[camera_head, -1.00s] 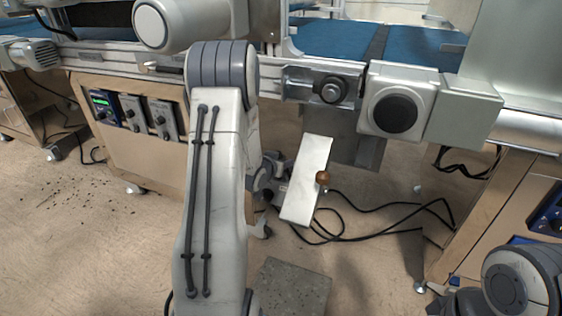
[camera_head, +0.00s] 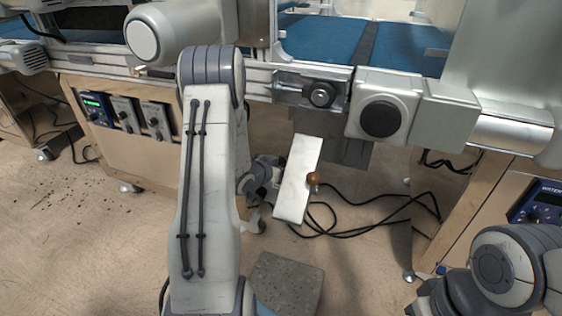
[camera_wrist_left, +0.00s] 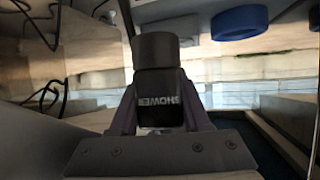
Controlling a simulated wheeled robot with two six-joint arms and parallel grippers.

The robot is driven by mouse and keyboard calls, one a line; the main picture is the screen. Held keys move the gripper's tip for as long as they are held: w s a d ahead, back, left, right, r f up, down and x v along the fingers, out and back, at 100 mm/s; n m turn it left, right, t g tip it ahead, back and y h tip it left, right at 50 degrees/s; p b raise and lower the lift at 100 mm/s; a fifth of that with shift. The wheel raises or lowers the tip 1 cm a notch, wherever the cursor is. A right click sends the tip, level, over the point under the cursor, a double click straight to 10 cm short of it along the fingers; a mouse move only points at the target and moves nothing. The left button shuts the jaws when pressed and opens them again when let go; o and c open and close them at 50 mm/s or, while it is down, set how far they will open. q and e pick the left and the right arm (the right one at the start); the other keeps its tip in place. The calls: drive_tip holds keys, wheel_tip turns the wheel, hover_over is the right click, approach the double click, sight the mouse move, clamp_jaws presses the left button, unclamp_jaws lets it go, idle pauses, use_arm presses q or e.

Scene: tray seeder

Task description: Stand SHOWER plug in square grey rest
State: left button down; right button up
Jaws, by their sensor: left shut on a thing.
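The SHOWER plug (camera_wrist_left: 157,75) is a black, stepped cylinder with white lettering that reads upside down in the left wrist view. My left gripper (camera_wrist_left: 157,112) is shut on it, with one finger on each side of its lower part. In the head view my left arm covers the middle left, and the plug cannot be made out there. I cannot pick out a square grey rest for certain in either view. My right arm shows at the lower right of the head view, but its fingertips are not visible.
A conveyor machine with blue belts (camera_head: 330,38) crosses the back. A round black knob (camera_head: 380,115) sits on its front. A speckled grey slab (camera_head: 285,283) lies on the floor. A blue ring (camera_wrist_left: 240,22) shows in the wrist view.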

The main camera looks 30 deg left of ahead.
use_arm(q)
drive_tip(key=shift+w+a, duration=0.2)
drive_tip(key=shift+w, duration=0.7)
drive_tip(key=shift+w+a, duration=0.2)
drive_tip(key=shift+w, duration=0.65)
drive_tip(key=shift+w+a, duration=0.2)
drive_tip(key=shift+w, duration=0.7)
drive_tip(key=shift+w+a, duration=0.2)
drive_tip(key=shift+w, duration=0.55)
drive_tip(key=shift+w+a, duration=0.15)
drive_tip(key=shift+w, duration=0.55)
drive_tip(key=shift+f+b, duration=0.45)
drive_tip(key=shift+f, duration=0.65)
drive_tip(key=shift+f, duration=0.15)
drive_tip(key=shift+f, duration=0.4)
drive_tip(key=shift+c, duration=1.4)
unclamp_jaws()
drive_tip(key=shift+s, duration=0.15)
